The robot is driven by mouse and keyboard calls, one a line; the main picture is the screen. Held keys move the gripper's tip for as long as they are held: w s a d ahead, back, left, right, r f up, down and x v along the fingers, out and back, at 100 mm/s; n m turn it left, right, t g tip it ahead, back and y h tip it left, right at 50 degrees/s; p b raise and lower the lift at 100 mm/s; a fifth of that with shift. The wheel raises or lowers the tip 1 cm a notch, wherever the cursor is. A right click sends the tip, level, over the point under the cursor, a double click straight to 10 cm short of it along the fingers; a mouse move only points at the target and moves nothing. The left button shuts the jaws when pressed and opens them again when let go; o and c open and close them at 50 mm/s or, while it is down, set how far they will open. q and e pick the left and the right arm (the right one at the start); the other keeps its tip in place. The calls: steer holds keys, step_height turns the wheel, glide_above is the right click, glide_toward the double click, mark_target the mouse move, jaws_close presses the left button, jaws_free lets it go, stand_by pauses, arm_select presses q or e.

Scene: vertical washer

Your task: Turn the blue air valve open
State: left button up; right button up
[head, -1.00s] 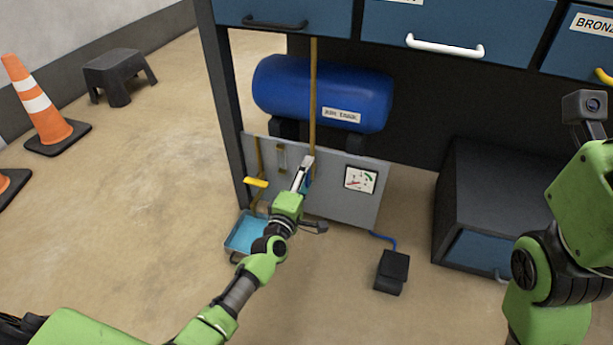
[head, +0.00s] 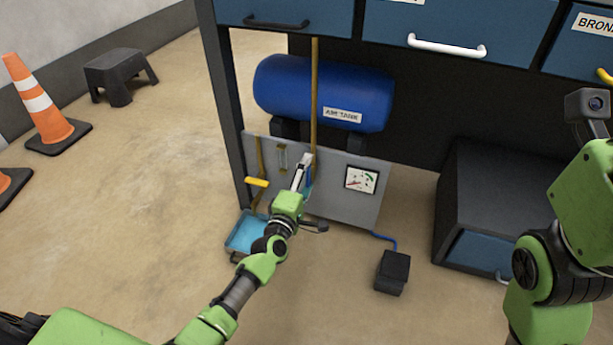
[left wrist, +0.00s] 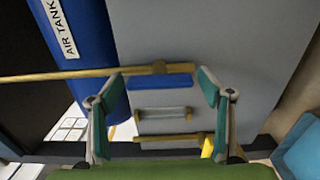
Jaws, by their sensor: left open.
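The blue valve handle (left wrist: 160,81) is a short flat bar on the yellow pipe (left wrist: 60,75) in front of the grey panel. My left gripper (left wrist: 161,84) is open, with one finger on each side of the handle and visible gaps between. The gripper hides most of the handle there. My right arm stands at the right edge; its gripper is out of frame.
The blue air tank (head: 325,92) sits above the panel (head: 350,205) with its gauge (head: 361,180). A yellow handle (head: 256,182) is left of my gripper. A blue tray (head: 243,235) and a black pedal (head: 392,272) are on the floor. Drawers hang overhead.

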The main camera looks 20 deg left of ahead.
arm_select(q)
steer(key=shift+s, duration=0.1)
steer(key=s, duration=1.1)
steer(key=shift+s+a, duration=0.2)
steer(key=shift+s, duration=0.2)
steer(key=shift+r, duration=0.1)
